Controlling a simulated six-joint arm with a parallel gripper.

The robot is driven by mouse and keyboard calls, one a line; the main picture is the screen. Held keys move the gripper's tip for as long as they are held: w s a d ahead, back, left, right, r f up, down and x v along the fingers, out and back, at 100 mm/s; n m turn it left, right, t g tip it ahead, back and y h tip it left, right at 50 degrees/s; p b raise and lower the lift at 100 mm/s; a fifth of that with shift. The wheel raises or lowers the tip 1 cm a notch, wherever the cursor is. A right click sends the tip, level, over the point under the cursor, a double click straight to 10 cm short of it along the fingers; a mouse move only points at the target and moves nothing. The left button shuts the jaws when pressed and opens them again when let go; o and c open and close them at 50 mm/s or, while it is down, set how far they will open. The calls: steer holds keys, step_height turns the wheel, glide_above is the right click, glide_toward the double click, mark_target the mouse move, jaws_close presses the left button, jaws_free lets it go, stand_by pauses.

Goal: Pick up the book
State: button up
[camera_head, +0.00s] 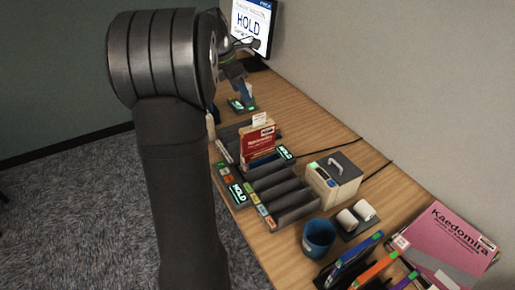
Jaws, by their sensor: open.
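A red and cream book (258,140) stands upright in a slot of the dark sorter tray (292,213), with a white slip sticking up at its top. A pink book (445,245) titled "Kaedomira" lies at the lower right. Which of these is the task's book I cannot tell. My gripper (244,94) is at the far end of the desk, below the screen, beyond the red book and apart from it. It is open and small in the picture; I see nothing held in it. My arm hides part of the desk's left side.
A screen (249,22) reading "HOLD" stands at the back. A beige box with a handle (332,182), a blue cup (318,237), white rolls (355,217) and a rack with blue, orange and purple upright items (372,265) crowd the right front. The wall bounds the desk's right.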

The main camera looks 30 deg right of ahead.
glide_toward(256, 126)
steer(key=shift+h, duration=0.3)
steer(key=x, duration=0.4)
steer(key=shift+w+f, duration=0.15)
steer(key=shift+f, duration=0.25)
steer(key=shift+x, duration=2.65)
jaws_close()
